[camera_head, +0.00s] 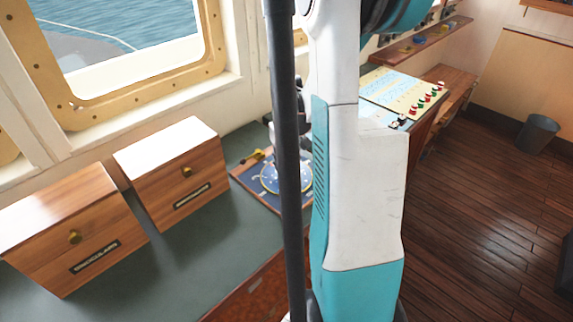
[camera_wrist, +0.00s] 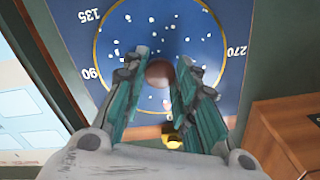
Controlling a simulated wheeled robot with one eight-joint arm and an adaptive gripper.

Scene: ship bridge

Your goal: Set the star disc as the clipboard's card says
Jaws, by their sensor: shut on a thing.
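The star disc (camera_wrist: 125,60) is dark blue with white star dots and a gold ring. It lies in a blue plate (camera_wrist: 235,22) marked 135, 90 and 270 in the wrist view. A round brown knob (camera_wrist: 160,73) stands at its middle. My gripper (camera_wrist: 161,75) is shut on this knob, with a finger on each side. A brass piece (camera_wrist: 174,140) sits at the plate's edge. In the head view the star disc (camera_head: 270,178) is partly hidden behind my arm. I cannot make out the clipboard or its card.
Two wooden boxes, a lower left one (camera_head: 95,240) and one nearer the disc (camera_head: 190,185), stand on the green counter (camera_head: 185,255). A bin (camera_head: 538,135) stands on the floor.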

